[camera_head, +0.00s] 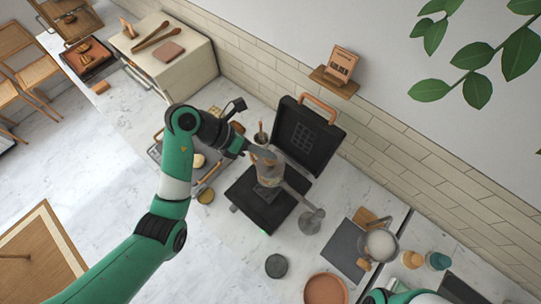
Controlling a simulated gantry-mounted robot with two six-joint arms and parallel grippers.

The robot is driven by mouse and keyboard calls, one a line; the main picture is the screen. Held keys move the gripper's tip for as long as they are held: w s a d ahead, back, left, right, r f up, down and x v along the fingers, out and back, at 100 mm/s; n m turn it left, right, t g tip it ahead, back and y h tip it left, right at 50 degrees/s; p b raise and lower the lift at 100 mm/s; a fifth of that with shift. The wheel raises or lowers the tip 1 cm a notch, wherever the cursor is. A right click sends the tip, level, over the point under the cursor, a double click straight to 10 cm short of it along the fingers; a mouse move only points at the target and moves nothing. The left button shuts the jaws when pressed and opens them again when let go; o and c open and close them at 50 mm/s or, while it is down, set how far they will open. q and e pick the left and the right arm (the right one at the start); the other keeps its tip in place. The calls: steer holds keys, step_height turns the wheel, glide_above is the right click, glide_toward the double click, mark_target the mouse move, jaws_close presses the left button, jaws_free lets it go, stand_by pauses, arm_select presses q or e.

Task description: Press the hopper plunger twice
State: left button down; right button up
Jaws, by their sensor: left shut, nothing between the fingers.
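The hopper (267,172) is a clear, upright cylinder with a tan or copper-coloured top, in the middle of the head view. It appears over the black base of an open appliance. My left gripper (262,152) is shut and empty, right at the top of the hopper. The gripper covers most of the plunger, so I cannot tell whether they touch or how far the plunger is down. My right arm shows only at the bottom right edge; its gripper is out of view.
The black appliance's lid (305,136) stands open behind the hopper. A grey metal stand (311,221) is close on the right. A dark round puck (276,266) and a terracotta dish (326,289) lie in front. A metal pitcher (381,244) stands further right.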

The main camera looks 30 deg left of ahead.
mark_target(266, 160)
arm_select(q)
steer(key=shift+f+b, duration=0.35)
steer(key=shift+f, duration=0.4)
stand_by(0.7)
steer(key=shift+r+p, duration=1.15)
steer(key=shift+p, duration=0.1)
step_height(266, 160, up, 5)
steer(key=p, duration=0.5)
steer(key=shift+r, duration=0.1)
steer(key=shift+d, duration=0.1)
stand_by(2.0)
